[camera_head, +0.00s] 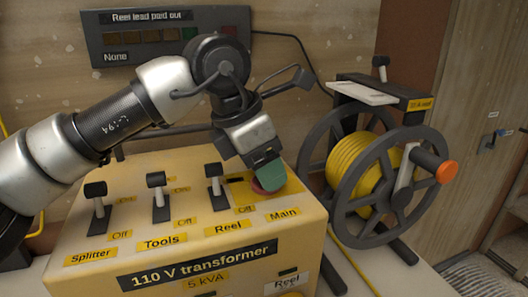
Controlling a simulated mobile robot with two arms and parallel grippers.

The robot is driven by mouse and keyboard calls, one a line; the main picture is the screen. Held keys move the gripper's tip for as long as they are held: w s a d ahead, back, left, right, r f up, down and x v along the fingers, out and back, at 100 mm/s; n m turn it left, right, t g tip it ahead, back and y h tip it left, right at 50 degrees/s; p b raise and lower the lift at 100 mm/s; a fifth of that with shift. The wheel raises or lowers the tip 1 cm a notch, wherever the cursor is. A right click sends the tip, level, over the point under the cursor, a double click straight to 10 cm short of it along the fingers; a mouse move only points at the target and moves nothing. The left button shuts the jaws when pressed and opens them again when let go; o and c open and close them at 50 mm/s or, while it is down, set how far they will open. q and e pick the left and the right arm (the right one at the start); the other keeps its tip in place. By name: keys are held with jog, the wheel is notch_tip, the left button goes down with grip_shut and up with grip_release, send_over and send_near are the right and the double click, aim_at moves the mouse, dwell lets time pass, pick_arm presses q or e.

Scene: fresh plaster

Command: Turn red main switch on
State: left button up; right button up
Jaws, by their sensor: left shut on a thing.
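The yellow 110 V transformer box (188,262) sits on the bench in front of me. The red main switch (258,188) is at its right end, behind the label "Main"; only a little red shows. My left gripper (268,178) comes down over it from behind, with a green fingertip pad covering most of it. The gripper is shut on the switch. Whether the switch stands at on or off is hidden. My right gripper is not in view.
Black levers for Splitter (97,207), Tools (157,196) and Reel (215,184) stand close left of the gripper. A cable reel (385,180) with yellow cable and orange-ended crank stands close right. A dark "Reel lead paid out" panel (120,60) reading "None" is on the wall behind.

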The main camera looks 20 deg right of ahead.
pick_arm(q)
jog(key=m+p, duration=0.1)
jog(key=m+g+p, duration=0.1)
jog(key=m, duration=0.1)
jog(key=m+p, duration=0.1)
jog(key=shift+w+r+m+g, duration=0.1)
jog(key=shift+r+m+g, duration=0.2)
jog(key=shift+g, duration=0.1)
jog(key=m+p, duration=0.1)
jog(key=m, duration=0.1)
jog(key=m+g+y+p, duration=0.1)
jog(key=m+p, duration=0.1)
jog(key=shift+w+f+m+g, duration=0.1)
jog(key=shift+f+m+g, duration=0.05)
jog(key=shift+m+g, duration=0.15)
jog(key=o, duration=0.9)
jog(key=shift+f, duration=0.1)
jog(key=v, duration=1)
jog(key=shift+w+r, duration=0.1)
jog(key=shift+r, duration=0.3)
